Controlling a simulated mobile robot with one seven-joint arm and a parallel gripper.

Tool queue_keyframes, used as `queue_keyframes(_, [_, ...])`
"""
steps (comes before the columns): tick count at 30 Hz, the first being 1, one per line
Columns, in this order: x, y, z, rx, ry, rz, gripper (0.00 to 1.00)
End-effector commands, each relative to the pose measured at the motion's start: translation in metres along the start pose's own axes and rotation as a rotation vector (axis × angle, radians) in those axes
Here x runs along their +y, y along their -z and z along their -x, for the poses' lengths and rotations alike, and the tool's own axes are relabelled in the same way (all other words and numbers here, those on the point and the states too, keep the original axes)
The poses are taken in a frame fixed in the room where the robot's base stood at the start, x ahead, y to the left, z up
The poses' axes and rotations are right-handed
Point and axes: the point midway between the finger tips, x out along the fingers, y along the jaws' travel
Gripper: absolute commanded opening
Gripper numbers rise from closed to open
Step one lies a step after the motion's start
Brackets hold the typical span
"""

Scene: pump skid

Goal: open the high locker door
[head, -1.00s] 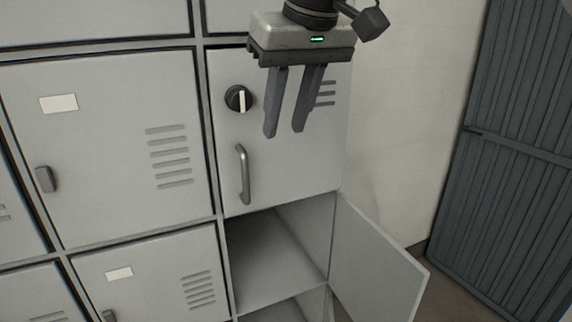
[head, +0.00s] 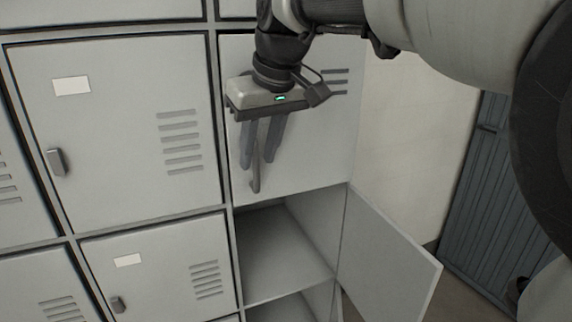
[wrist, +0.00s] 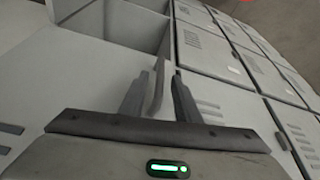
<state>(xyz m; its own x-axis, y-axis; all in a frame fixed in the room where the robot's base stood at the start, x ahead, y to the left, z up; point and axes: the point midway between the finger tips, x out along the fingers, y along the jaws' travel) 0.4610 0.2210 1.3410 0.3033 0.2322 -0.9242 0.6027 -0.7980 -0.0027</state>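The high locker door (head: 315,150) is a grey panel in the right-hand column, with vent slots at its upper right. It looks shut. Its bar handle (head: 256,178) shows only its lower end below my fingers in the head view. In the wrist view the handle (wrist: 160,84) stands between my two fingertips. My gripper (head: 259,158) is open, fingers pointing down at the handle, one on each side of it. I cannot tell whether either finger touches it.
Below, an open compartment (head: 285,250) has its door (head: 388,255) swung out to the right. Closed lockers (head: 125,130) fill the left. A pale wall (head: 400,150) and a blue-grey ribbed panel (head: 480,190) stand at the right.

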Motion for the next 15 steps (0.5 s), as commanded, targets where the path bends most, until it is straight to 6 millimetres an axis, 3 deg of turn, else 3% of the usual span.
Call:
queue_keyframes(6, [0.0, -0.001, -0.029, -0.002, 0.001, 0.0, 0.3])
queue_keyframes(15, [0.0, 0.0, -0.036, 0.001, 0.0, 0.0, 0.3])
